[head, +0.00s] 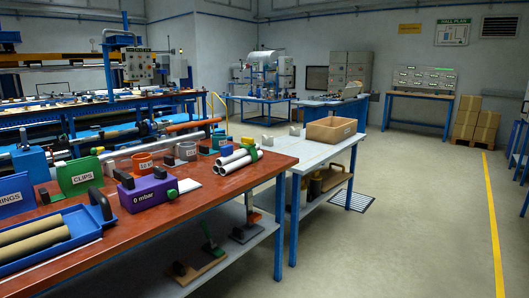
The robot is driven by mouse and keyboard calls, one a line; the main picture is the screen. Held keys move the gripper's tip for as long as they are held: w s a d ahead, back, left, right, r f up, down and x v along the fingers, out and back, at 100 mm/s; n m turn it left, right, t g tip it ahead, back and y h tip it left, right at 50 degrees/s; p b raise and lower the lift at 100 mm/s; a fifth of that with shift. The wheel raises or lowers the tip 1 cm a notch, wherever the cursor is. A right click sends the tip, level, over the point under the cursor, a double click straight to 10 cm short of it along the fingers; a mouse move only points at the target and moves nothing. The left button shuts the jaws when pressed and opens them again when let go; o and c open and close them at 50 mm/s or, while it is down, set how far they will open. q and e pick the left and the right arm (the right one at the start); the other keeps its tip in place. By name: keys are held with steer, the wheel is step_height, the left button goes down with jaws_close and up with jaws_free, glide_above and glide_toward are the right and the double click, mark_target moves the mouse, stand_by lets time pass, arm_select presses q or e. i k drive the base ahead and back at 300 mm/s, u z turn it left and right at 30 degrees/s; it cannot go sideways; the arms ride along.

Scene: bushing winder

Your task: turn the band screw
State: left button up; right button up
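No part I can clearly tell as the band screw shows; it may be hidden or too small to make out. A bundle of white tubes (232,164) lies at the right end of the red-brown bench (190,221), with a green piece (252,153) and a yellow piece on or against it; I cannot tell whether these are a band. A purple box (147,193) marked "0 mbar" stands near the bench's front edge. Neither of my grippers is in view.
A blue tray (82,252) with brown tubes, a green "CLIPS" bin (82,176) and a blue "RINGS" bin (13,195) crowd the bench's left. A grey table (294,155) with a cardboard box (331,130) adjoins it. The floor (407,225) to the right is open.

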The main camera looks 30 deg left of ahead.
mark_target(246, 141)
steer(key=u, duration=0.05)
steer(key=i, duration=2.4)
steer(key=u, duration=1.55)
steer(key=i, duration=1.4)
steer(key=u, duration=1.2)
